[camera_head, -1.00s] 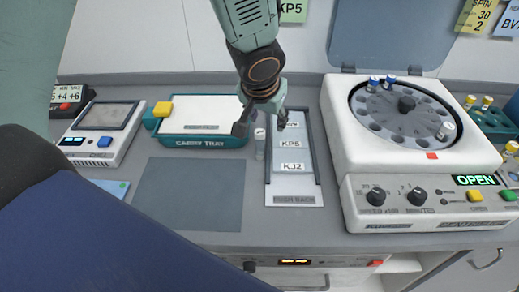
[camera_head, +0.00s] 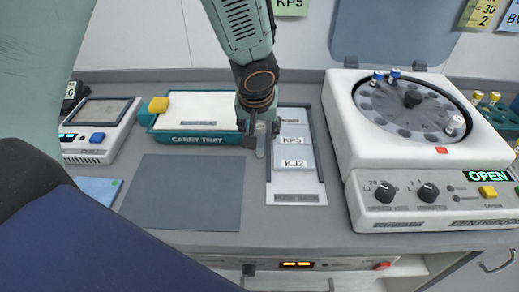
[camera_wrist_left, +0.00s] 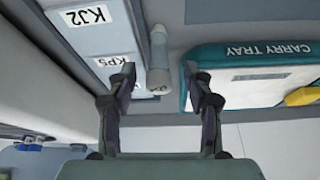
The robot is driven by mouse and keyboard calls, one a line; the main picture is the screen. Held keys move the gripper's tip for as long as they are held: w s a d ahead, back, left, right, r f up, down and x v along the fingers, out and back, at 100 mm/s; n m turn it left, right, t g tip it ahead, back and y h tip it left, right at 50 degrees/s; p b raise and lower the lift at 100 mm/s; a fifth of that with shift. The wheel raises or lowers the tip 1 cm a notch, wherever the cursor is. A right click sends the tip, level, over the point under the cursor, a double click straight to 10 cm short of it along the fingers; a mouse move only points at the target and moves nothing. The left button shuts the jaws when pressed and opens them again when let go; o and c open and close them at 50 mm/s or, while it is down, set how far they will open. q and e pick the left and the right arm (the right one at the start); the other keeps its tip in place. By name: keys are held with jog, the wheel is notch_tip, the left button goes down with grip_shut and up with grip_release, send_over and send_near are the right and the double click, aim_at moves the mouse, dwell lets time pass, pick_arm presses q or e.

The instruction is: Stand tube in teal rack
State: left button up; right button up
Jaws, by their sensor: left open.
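In the left wrist view the tube (camera_wrist_left: 159,60) lies between the two fingers of my left gripper (camera_wrist_left: 160,80), with gaps on both sides. The gripper is open and holds nothing. The teal rack (camera_head: 505,124) is at the far right behind the centrifuge, with yellow-capped tubes in it, cut off by the picture edge. My right gripper is not in view.
The teal carry tray (camera_head: 195,137) is left of the tube. The grey rack (camera_head: 297,198) with KP5 and KJ2 labels is right of it. The open centrifuge (camera_head: 428,155) holds several tubes and stands before the teal rack. A grey mat (camera_head: 185,192) is bare.

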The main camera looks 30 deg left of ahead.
pick_arm(q)
jog(key=shift+x, duration=0.8)
jog(key=shift+w, duration=0.15)
jog(key=c, duration=0.4)
grip_shut()
